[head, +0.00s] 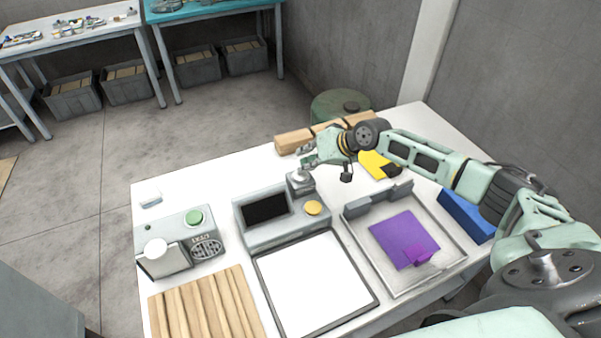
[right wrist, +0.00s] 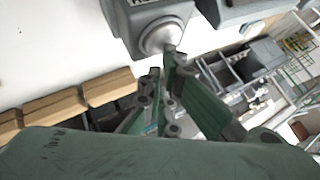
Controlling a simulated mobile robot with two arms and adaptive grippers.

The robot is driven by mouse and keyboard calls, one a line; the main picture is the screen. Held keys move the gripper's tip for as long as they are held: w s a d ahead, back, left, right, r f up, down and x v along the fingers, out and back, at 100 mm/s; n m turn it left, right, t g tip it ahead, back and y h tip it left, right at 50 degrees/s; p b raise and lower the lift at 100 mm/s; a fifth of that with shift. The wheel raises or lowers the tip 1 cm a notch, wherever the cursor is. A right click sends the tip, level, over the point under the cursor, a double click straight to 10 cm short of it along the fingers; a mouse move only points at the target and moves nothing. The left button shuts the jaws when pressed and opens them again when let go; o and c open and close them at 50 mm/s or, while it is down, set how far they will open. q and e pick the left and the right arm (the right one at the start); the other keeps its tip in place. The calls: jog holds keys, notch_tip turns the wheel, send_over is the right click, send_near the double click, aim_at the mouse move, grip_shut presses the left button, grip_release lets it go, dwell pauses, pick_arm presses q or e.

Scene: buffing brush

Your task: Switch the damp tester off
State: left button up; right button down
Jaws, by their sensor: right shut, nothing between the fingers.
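A grey device (head: 268,226) with a dark screen and a yellow button (head: 313,208) stands mid-table. At its back right corner is a small grey box with a round silver knob (head: 299,175); the knob also shows in the right wrist view (right wrist: 161,38). Another grey device (head: 174,226), with a green button (head: 194,217), a white round part and a speaker-like grille, stands to the left. I cannot read which one is the damp tester. My right gripper (head: 304,166) is shut and empty, its tips (right wrist: 173,62) right at the silver knob; contact is unclear. My left gripper is out of view.
In front lie a white framed panel (head: 318,280) and a slatted wooden board (head: 205,305). A clear tray (head: 449,262) with purple sheets is at right, near a blue block (head: 466,215). Wooden blocks (head: 293,142) lie behind the gripper. The back left tabletop is mostly clear.

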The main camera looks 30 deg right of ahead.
jog(key=shift+r, duration=0.3)
notch_tip(320, 180, up, 6)
jog(key=p, duration=0.5)
jog(key=shift+f+p, duration=0.1)
jog(key=shift+p, duration=0.2)
